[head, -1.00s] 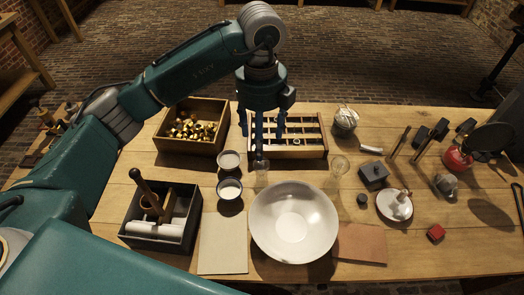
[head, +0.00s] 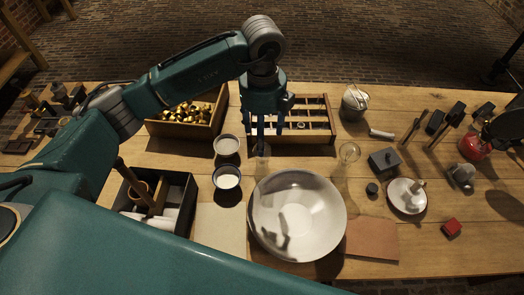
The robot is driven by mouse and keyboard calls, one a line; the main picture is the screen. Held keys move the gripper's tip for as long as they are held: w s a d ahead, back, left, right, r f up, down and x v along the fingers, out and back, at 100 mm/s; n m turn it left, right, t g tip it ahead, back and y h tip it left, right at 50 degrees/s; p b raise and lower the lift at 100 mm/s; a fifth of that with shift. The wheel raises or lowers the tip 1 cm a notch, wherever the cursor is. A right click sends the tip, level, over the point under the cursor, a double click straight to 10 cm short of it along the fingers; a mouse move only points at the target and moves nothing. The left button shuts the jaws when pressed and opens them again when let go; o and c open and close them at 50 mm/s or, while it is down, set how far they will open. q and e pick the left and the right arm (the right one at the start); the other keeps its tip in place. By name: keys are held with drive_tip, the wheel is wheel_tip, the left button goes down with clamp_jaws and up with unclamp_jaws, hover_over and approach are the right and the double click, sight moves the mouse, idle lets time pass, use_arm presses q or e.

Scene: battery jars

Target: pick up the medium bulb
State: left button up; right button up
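A clear glass bulb (head: 262,152) is on the table behind the white bowl, just at the fingertips of my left gripper (head: 269,147). My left gripper points down, and its dark fingers stand apart. I cannot tell whether a finger touches this bulb. A second clear glass bulb (head: 350,152) stands to the right, apart from the gripper. The frames do not make clear which bulb is the medium one. My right gripper is not in view.
A grey block (head: 384,162) is at right.

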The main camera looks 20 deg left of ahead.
use_arm(q)
wheel_tip(320, 180, down, 5)
drive_tip(key=p, duration=0.2)
drive_tip(key=shift+a+p, duration=0.15)
drive_tip(key=shift+p, duration=0.2)
drive_tip(key=shift+f, duration=0.3)
drive_tip(key=shift+w, duration=0.1)
drive_tip(key=c, duration=1)
